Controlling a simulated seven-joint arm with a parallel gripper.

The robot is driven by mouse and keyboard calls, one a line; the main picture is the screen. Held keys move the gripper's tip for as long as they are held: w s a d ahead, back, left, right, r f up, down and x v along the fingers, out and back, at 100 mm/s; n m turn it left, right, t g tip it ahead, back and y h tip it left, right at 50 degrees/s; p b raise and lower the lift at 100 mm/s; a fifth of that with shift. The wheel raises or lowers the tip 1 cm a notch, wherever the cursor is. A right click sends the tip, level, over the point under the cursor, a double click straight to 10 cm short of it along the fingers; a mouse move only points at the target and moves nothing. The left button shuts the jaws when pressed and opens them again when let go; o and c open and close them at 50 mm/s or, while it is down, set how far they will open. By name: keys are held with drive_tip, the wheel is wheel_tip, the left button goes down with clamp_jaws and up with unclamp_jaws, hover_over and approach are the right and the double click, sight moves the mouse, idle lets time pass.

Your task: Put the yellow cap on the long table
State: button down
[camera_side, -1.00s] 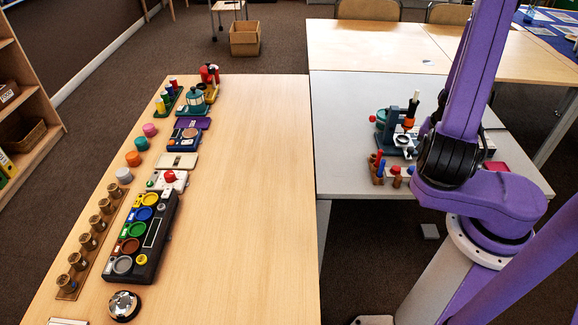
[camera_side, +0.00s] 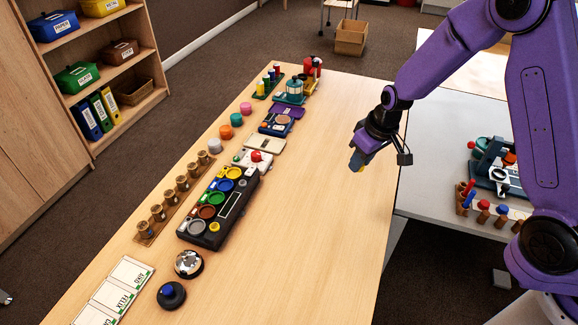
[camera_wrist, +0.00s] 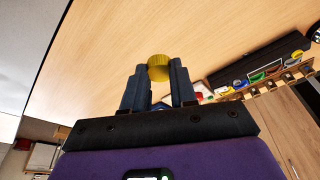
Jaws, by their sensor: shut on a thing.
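My gripper (camera_side: 357,160) is above the right part of the long wooden table (camera_side: 318,240) in the side view. The cap is short and round with a ridged side. The bare tabletop (camera_wrist: 110,40) lies beyond it in the wrist view. The cap looks to be held above the table, apart from it.
A black sorting panel (camera_side: 240,207) with coloured round wells stands along the table's left side. Several coloured caps, jars, a silver bell (camera_side: 188,263) and name cards (camera_side: 120,285) line that side. A grey table (camera_side: 430,150) with a blue device stands at right. The wooden table's right half is clear.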

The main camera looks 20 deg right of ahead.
drive_tip(key=w+a+f+n, duration=0.2)
drive_tip(key=a, duration=0.8)
drive_tip(key=n+y, duration=0.1)
drive_tip(key=n, duration=0.2)
hover_over(238, 285)
drive_tip(key=f, duration=0.7)
drive_tip(key=s+f, duration=0.1)
drive_tip(key=f, duration=0.2)
drive_tip(key=shift+d+f, duration=0.15)
drive_tip(key=shift+d, duration=0.15)
drive_tip(key=shift+s+d+x, duration=0.1)
drive_tip(key=shift+s+x, duration=0.05)
drive_tip(key=shift+x, duration=0.65)
drive_tip(key=shift+s+d+x, duration=0.15)
drive_tip(key=shift+x, duration=0.65)
drive_tip(key=shift+s+d+x, duration=0.1)
drive_tip(key=shift+s+x, duration=0.05)
drive_tip(key=shift+x, duration=0.65)
drive_tip(key=shift+f, duration=0.25)
drive_tip(key=c, duration=0.9)
unclamp_jaws()
